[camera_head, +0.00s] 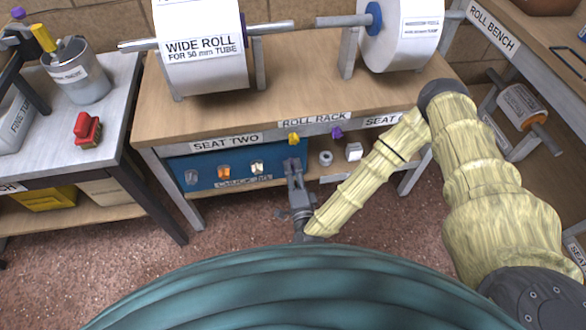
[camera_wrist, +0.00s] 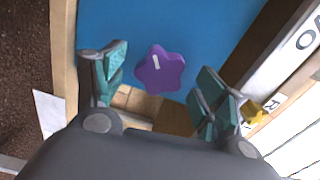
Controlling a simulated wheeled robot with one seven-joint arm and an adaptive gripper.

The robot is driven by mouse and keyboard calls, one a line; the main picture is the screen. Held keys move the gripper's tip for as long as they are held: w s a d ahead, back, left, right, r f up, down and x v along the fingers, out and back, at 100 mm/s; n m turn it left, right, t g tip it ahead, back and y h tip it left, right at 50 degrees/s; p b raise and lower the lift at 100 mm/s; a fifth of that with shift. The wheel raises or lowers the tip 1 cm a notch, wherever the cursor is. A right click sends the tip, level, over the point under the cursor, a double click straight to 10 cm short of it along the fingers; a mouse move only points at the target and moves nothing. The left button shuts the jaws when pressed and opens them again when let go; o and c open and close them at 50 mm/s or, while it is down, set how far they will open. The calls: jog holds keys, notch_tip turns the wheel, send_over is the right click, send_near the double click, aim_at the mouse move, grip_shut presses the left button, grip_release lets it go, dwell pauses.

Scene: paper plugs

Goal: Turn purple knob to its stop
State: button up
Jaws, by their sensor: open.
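The purple knob (camera_wrist: 160,69) is star-shaped with a short white mark on its face. In the wrist view it sits on a blue panel (camera_wrist: 195,30), and the mark stands nearly upright, slightly tilted. My gripper (camera_wrist: 162,86) is open, with one teal-padded finger on each side of the knob and clear gaps between. In the head view my gripper (camera_head: 292,167) is at the right end of the blue panel (camera_head: 207,184) under the table. There the knob on the panel is not visible, seemingly hidden behind my gripper.
Grey (camera_head: 191,177), orange (camera_head: 223,172) and pale (camera_head: 257,167) knobs line the panel to the left. A yellow knob (camera_head: 293,139) and another purple piece (camera_head: 337,132) are on the table's front edge above. The table edge (camera_wrist: 278,55) runs close beside my right finger.

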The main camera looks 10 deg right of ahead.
aim_at(293, 169)
jog(key=shift+s+p, duration=0.35)
jog(key=shift+s, duration=1.15)
jog(key=shift+f+m+b, duration=0.2)
jog(key=shift+m+b, duration=0.55)
jog(key=shift+m, duration=0.35)
jog(key=m+b, duration=0.2)
jog(key=m, duration=0.1)
jog(key=m+b, duration=0.3)
jog(key=m, duration=0.2)
jog(key=shift+f, duration=0.1)
jog(key=shift+m+b, duration=0.6)
jog(key=shift+m, duration=0.2)
jog(key=shift+r, duration=0.3)
jog(key=shift+w, duration=0.15)
jog(key=shift+w, duration=1.85)
